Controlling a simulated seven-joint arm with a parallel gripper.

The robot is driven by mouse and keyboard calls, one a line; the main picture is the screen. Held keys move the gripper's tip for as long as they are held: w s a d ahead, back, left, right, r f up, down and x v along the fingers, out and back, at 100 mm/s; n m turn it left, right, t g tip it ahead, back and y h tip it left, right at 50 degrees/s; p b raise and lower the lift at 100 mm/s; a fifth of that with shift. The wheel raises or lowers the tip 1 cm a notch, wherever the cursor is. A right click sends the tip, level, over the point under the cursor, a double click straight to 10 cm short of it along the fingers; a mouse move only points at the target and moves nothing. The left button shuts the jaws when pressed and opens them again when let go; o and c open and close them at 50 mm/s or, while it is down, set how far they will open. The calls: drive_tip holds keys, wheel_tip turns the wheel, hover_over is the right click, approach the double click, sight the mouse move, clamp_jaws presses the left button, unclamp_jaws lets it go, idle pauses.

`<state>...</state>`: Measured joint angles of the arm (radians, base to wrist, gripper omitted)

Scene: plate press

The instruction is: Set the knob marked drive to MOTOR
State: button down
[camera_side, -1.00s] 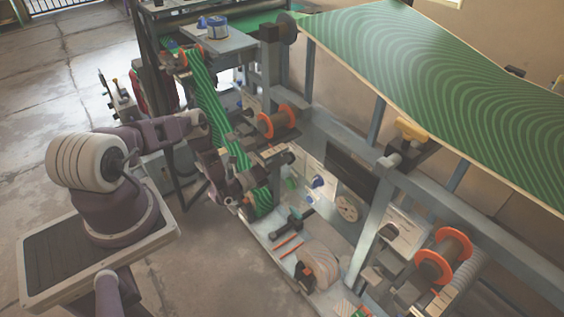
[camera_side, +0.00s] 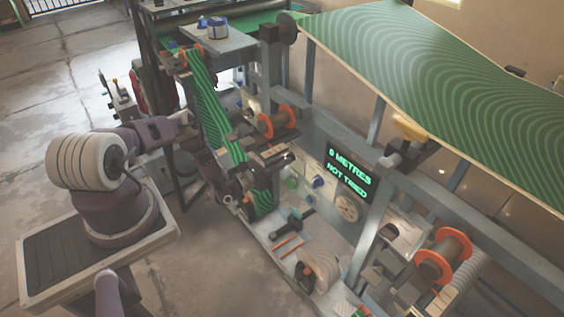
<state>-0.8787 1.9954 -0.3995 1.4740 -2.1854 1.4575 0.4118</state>
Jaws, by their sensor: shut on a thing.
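The control panel (camera_side: 309,172) faces the work bay below the green web. A blue knob (camera_side: 318,182) and a green button (camera_side: 292,184) show on it, with a round pale dial (camera_side: 346,208) to the right. My gripper (camera_side: 284,162) is at the panel's upper left end, shut on what appears to be the drive knob. The knob is hidden behind my fingers, and its marking and setting are too small to read. The display (camera_side: 350,174) above the dial is lit and reads "0 METRES" and "NOT TIMED" in green.
A green striped web (camera_side: 212,105) runs down left of the panel, near my arm. An orange-flanged spool (camera_side: 277,120) sits above my gripper. Posts and a rail (camera_side: 440,205) stand right. A tray (camera_side: 270,232) with tools and a roll lies below.

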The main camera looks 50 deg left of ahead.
drive_tip(key=m, duration=1.2)
drive_tip(key=shift+m, duration=0.4)
idle(0.4)
drive_tip(key=c, duration=1.5)
unclamp_jaws()
drive_tip(key=shift+o, duration=0.2)
drive_tip(key=s, duration=0.7)
